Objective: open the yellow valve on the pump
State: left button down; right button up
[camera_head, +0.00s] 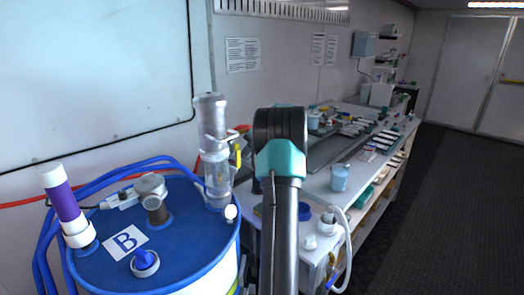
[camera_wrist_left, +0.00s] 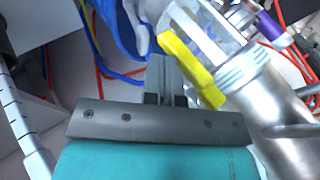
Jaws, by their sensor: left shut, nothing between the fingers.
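The yellow valve (camera_head: 238,155) shows in the head view as a small yellow lever on the right side of the pump (camera_head: 214,150), a clear and metal cylinder standing on the blue drum (camera_head: 185,205). In the left wrist view the yellow valve (camera_wrist_left: 192,70) is a flat bar lying slantwise against the pump (camera_wrist_left: 275,95). My left gripper (camera_wrist_left: 163,68) is shut and empty, its fingertips close to the left of the lever; I cannot tell if they touch. In the head view my left arm stands just right of the pump and hides the fingers. My right gripper is not in view.
The drum top carries a purple-and-white tube (camera_head: 63,200), a metal fitting (camera_head: 154,198) and a blue-capped knob (camera_head: 145,262). Blue hoses curve behind it. A workbench (camera_head: 318,178) with bottles and tools runs along the wall to the right. The dark floor at far right is clear.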

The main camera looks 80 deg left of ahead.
pick_arm(q)
jog(key=w+a, duration=0.6)
jog(key=w, duration=0.6)
jog(key=shift+r, duration=0.35)
